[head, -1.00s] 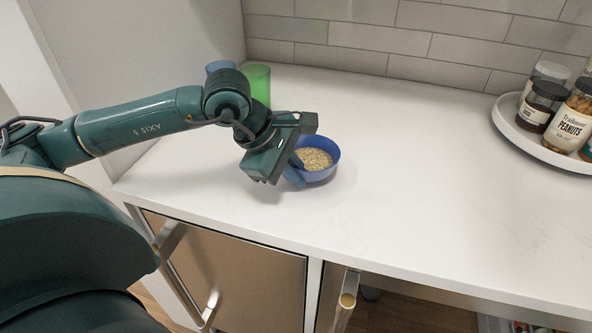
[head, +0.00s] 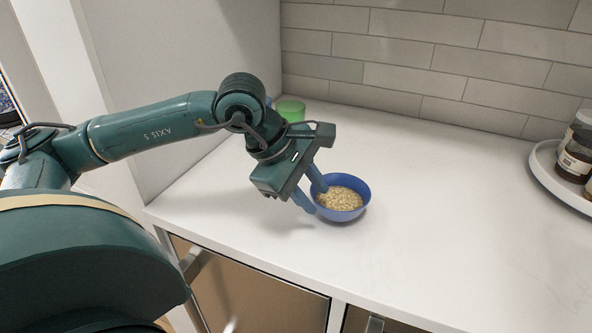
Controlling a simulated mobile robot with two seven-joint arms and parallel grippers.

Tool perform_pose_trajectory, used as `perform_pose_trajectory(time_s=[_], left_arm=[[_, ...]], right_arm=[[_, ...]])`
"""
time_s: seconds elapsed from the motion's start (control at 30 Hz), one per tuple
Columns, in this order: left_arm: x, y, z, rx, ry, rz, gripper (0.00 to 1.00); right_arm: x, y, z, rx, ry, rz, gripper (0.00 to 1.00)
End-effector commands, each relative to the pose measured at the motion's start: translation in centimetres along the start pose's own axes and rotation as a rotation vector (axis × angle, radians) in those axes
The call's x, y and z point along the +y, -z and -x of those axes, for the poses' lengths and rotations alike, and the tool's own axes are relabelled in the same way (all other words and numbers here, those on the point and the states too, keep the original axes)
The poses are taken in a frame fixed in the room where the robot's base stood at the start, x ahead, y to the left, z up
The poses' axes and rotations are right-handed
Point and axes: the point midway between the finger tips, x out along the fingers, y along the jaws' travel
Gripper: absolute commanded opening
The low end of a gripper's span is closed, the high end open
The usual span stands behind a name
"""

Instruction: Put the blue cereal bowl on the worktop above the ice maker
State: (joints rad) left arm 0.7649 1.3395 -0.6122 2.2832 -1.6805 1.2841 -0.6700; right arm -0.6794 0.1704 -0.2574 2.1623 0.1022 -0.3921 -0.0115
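The blue cereal bowl (head: 361,203), with pale cereal in it, is upright and appears to rest on the white worktop (head: 440,240). It is above the steel-fronted unit (head: 260,292) under the counter; I cannot tell from its front whether this is the ice maker. My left gripper (head: 317,200) is at the bowl's left rim with its two blue fingers spread apart. One finger is over the rim's inner side and the other is outside, low by the wall. My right gripper is out of view.
A green cup (head: 291,110) stands at the back left, with a blue cup (head: 269,101) mostly hidden behind my arm. A white round tray (head: 552,171) with jars is at the right edge. The worktop between bowl and tray is clear.

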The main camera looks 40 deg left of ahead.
Motion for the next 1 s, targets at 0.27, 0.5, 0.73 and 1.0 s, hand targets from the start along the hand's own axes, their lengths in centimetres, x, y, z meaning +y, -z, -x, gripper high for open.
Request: perform_pose_trajectory(time_s=[0.27,0.5,0.73,1.0], left_arm=[[0.0,0.1,5.2,0.003,-0.001,0.000,0.29],[0.0,0.0,6.5,0.000,0.001,0.000,0.29],[0.0,0.0,6.5,0.000,0.001,0.000,0.29],[0.0,0.0,6.5,0.000,0.001,0.000,0.29]], right_arm=[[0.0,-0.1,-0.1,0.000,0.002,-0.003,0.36],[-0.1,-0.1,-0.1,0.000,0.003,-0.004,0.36],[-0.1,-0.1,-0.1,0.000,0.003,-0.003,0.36],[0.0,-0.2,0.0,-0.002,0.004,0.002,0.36]])
